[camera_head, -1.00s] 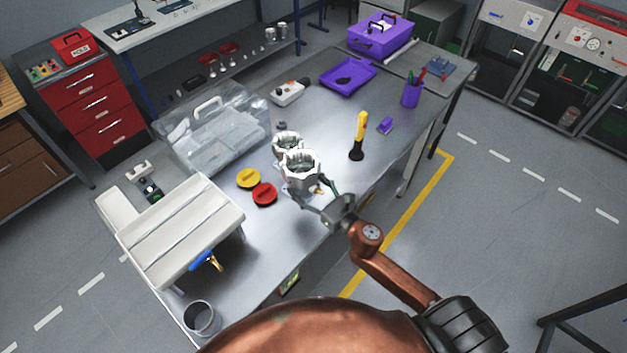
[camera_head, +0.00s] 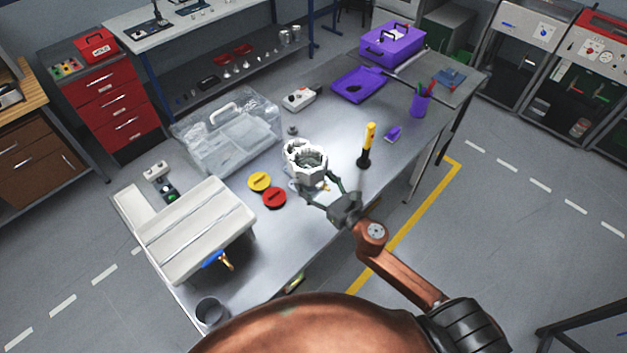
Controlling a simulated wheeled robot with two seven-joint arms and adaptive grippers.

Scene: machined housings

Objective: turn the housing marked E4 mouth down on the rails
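Two pale metal housings with round open mouths stand close together at the middle of the table. The nearer housing (camera_head: 312,162) has its mouth facing up and partly covers the farther housing (camera_head: 292,147). My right gripper (camera_head: 317,184) comes from the front right, its fingers around the lower part of the nearer housing, seemingly shut on it. I cannot read an E4 mark on either housing. A white block with long parallel grooves (camera_head: 195,226), possibly the rails, stands at the table's left end. My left gripper is not in view.
Yellow (camera_head: 259,182) and red (camera_head: 274,198) discs lie left of the housings. A clear lidded box (camera_head: 225,137) is behind. A yellow-handled screwdriver (camera_head: 368,145) stands to the right. A grey cup (camera_head: 210,311) sits at the front left.

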